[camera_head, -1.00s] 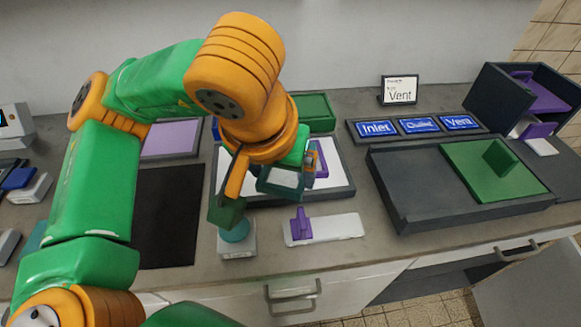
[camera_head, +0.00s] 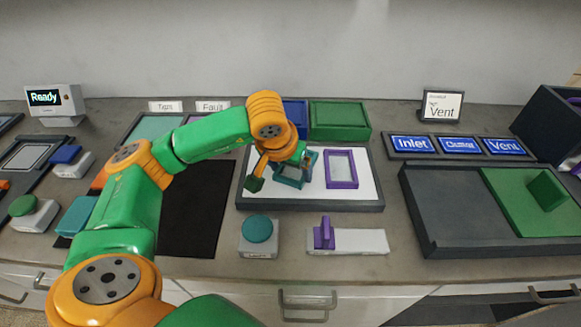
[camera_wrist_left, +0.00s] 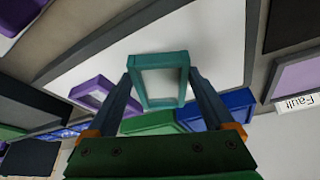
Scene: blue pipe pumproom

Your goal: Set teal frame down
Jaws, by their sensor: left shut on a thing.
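My left gripper (camera_head: 294,170) is shut on the teal frame (camera_head: 288,182), over the left part of the white-floored tray (camera_head: 310,207). The teal frame also shows in the left wrist view (camera_wrist_left: 158,60), between the fingers of the left gripper (camera_wrist_left: 160,82) and in front of the white floor. I cannot tell whether it touches the floor. A purple frame (camera_head: 341,184) lies in the tray just right of it, and shows at left in the wrist view (camera_wrist_left: 92,90). My right gripper is not in view.
Green (camera_head: 340,120) and blue (camera_head: 296,112) boxes stand behind the tray. A teal round button (camera_head: 257,229) and a purple-handled white block (camera_head: 355,242) are in front. A black mat (camera_head: 200,215) is left, a dark tray with a green panel (camera_head: 435,210) right.

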